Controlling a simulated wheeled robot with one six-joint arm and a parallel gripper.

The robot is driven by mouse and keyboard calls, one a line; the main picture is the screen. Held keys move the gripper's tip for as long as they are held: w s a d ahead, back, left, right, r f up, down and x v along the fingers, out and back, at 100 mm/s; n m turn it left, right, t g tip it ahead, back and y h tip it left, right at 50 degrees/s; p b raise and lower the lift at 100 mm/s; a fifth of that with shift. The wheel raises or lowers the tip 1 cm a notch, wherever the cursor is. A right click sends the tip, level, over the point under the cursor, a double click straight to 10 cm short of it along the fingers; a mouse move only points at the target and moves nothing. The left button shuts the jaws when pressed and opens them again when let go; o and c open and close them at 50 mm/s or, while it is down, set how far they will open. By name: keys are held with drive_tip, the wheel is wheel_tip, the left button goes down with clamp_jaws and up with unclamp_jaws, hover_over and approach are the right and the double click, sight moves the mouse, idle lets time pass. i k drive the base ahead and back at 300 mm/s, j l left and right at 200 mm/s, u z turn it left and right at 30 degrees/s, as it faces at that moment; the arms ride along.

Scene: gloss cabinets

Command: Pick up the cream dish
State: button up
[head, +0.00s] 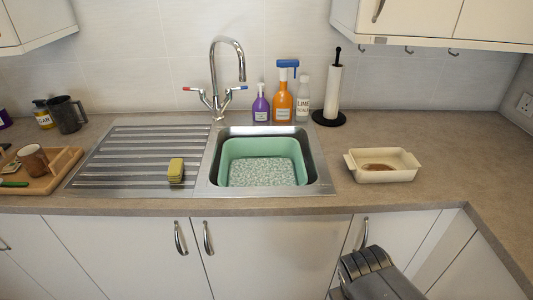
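The cream dish (383,174) is a rectangular, handled baking dish with a brown stain or residue inside. It sits upright on the worktop to the right of the sink. My gripper (364,262) shows at the bottom of the head view as a dark grey ridged shape, in front of the lower cabinets. It is below the dish in the picture and apart from it. I cannot make out its fingertips, or whether it is open or shut.
The sink holds a green basin (263,147). A paper towel stand (333,95) and several bottles stand behind it. A sponge (176,170) lies on the drainer. The worktop (455,165) right of the dish is clear. Wall cabinets (440,22) hang above.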

sight(375, 165)
drive_tip(key=i+l+z, duration=0.1)
drive_tip(key=z, duration=0.3)
drive_tip(key=i+z, duration=0.6)
drive_tip(key=z, duration=0.2)
